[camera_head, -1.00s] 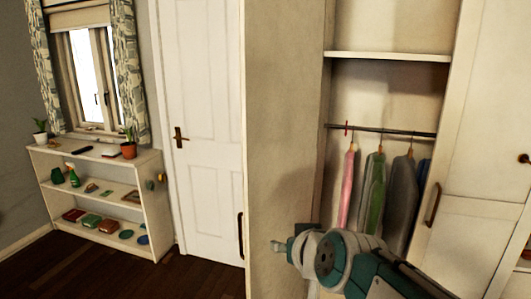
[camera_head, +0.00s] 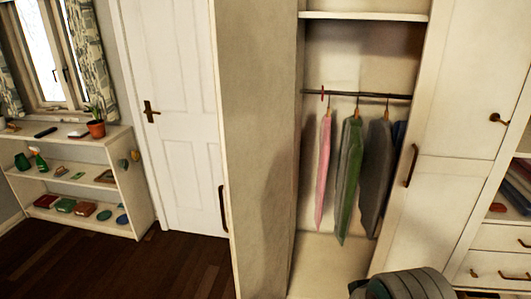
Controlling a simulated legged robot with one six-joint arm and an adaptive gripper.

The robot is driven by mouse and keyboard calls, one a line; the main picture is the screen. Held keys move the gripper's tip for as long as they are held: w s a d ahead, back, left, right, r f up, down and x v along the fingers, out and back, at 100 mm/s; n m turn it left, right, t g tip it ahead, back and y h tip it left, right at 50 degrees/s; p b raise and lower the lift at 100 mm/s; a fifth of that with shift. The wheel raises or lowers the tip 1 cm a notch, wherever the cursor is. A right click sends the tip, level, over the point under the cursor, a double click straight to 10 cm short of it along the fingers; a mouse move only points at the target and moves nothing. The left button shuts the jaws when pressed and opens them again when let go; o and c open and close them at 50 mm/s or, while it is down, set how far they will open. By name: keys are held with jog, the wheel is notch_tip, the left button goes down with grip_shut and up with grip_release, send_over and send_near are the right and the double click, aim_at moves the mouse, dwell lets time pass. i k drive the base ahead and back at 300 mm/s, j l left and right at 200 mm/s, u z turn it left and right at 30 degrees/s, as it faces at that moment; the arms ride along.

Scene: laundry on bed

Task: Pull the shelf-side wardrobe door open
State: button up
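The wardrobe (camera_head: 362,15) shows its inside, with hanging clothes on a rail. A tall beige door (camera_head: 258,120) stands swung out on the opening's left side, with a dark handle (camera_head: 222,208) near its outer edge. A cream door (camera_head: 440,190) is on the opening's right side, with a bronze handle (camera_head: 410,165) on its left edge. I cannot tell whether this right door is flush or slightly ajar. Only a rounded grey part of my arm shows at the bottom, in front of the right door's foot. My gripper is not in view.
A low white shelf (camera_head: 135,200) with pots and books stands at the left, beside a closed white room door (camera_head: 178,100). Open shelves and drawers (camera_head: 500,265) adjoin the wardrobe at the right. Dark wooden floor (camera_head: 165,270) is clear at the lower left.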

aim_at(470, 114)
jog(key=i+j+z, duration=0.2)
jog(key=j+z, duration=0.3)
jog(key=j, duration=0.6)
jog(key=j+z, duration=0.45)
jog(key=j, duration=0.65)
jog(key=i+l, duration=0.1)
jog(key=l, duration=1.05)
jog(key=i+l, duration=0.15)
jog(key=l, duration=0.45)
jog(key=i+l, duration=0.2)
jog(key=i, duration=0.2)
jog(key=i+l+z, duration=0.1)
jog(key=i, duration=0.25)
